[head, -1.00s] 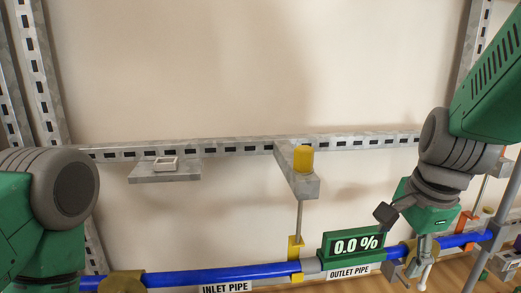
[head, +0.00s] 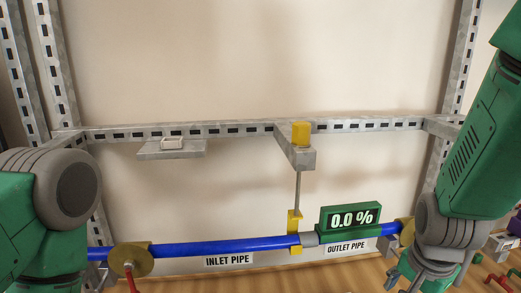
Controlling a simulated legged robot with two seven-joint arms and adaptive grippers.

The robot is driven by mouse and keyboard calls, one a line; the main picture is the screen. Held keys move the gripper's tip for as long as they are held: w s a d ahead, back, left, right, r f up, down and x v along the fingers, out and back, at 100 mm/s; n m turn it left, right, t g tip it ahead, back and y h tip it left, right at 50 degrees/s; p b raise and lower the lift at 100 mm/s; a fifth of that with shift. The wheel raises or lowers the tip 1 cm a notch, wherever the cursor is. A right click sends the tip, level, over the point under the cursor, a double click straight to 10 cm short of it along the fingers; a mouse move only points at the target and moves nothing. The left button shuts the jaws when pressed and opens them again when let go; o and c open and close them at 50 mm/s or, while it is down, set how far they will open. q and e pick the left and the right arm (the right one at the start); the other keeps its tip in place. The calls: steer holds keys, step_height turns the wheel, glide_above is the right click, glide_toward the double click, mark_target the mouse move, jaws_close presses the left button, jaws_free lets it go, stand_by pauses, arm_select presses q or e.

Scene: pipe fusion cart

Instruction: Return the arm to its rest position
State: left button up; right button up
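My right arm comes down from the upper right. Its gripper (head: 408,280) is low at the right, in front of the right end of the blue pipe, partly cut off by the bottom edge; its fingers are too cropped to read. My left arm's green and grey links fill the lower left; the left gripper is out of view. The blue pipe (head: 215,248) runs across the bottom, labelled inlet pipe and outlet pipe. A green display (head: 349,219) on it reads 0.0 %.
A slotted metal rail (head: 235,130) crosses the frame, with a small shelf (head: 171,150) holding a white frame. A bracket (head: 298,155) carries a yellow block (head: 301,134) above a rod and yellow clamp. A brass disc (head: 131,259) with a red handle sits on the pipe's left. Red parts lie lower right.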

steer(key=s+d+f+n+g+b, duration=0.1)
steer(key=s+f+n+b, duration=0.3)
steer(key=f, duration=0.7)
steer(key=s+d+f+n+b, duration=0.1)
steer(key=s+f+n+b, duration=0.15)
steer(key=s+f, duration=0.6)
steer(key=s+f+n+b, duration=0.1)
steer(key=s+f+n, duration=0.2)
steer(key=f, duration=0.4)
steer(key=s+a+f+n+y+b, duration=0.1)
steer(key=s+f+n+b, duration=0.1)
steer(key=s+f, duration=0.3)
steer(key=shift+s+f+n, duration=0.4)
steer(key=shift+f+n, duration=0.45)
steer(key=shift+f, duration=0.05)
steer(key=shift+w+a, duration=0.15)
steer(key=shift+a, duration=0.05)
steer(key=shift+d, duration=0.1)
